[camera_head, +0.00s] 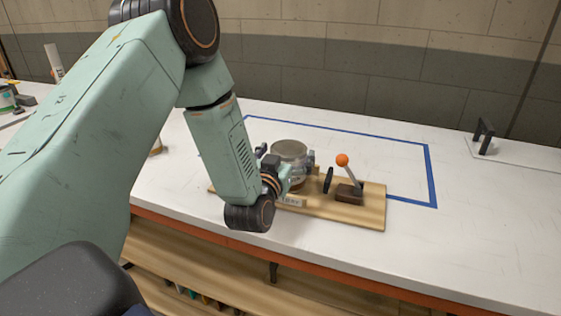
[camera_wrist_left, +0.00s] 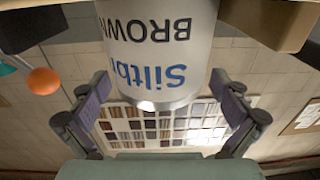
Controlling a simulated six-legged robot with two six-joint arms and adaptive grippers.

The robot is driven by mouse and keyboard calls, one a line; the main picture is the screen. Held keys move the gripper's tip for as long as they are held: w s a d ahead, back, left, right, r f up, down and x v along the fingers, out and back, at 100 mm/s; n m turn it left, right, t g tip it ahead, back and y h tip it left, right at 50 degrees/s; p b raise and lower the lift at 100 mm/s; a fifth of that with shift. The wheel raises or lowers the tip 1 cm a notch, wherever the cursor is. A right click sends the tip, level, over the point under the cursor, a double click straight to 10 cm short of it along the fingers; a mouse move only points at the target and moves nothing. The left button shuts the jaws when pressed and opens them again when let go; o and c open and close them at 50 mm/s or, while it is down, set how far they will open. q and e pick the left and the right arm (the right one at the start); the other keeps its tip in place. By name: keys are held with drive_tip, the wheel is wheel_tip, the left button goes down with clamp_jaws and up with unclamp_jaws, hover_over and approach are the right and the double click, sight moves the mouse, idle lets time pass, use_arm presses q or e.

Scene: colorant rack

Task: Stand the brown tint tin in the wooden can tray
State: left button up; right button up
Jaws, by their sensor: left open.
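The brown tint tin (camera_head: 289,149) stands upright at the left part of the wooden can tray (camera_head: 362,216). Its lower part is partly hidden by my gripper in the head view. In the left wrist view the tin (camera_wrist_left: 160,60) appears upside down, white with "Siltb…" and "BROWN" lettering. My left gripper (camera_head: 289,167) is open at the tin, with one finger on each side. In the left wrist view the left gripper (camera_wrist_left: 160,85) shows both fingers spread wider than the tin, with gaps. My right gripper is not in view.
A lever with an orange knob (camera_head: 342,160) and a black disc (camera_head: 328,180) stand on the tray, right of the tin. Blue tape (camera_head: 432,175) marks the white table. A black bracket (camera_head: 484,136) is at the far right. The table right of the tray is clear.

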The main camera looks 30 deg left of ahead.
use_arm(q)
drive_tip(key=v, duration=1.1)
drive_tip(key=shift+s, duration=0.2)
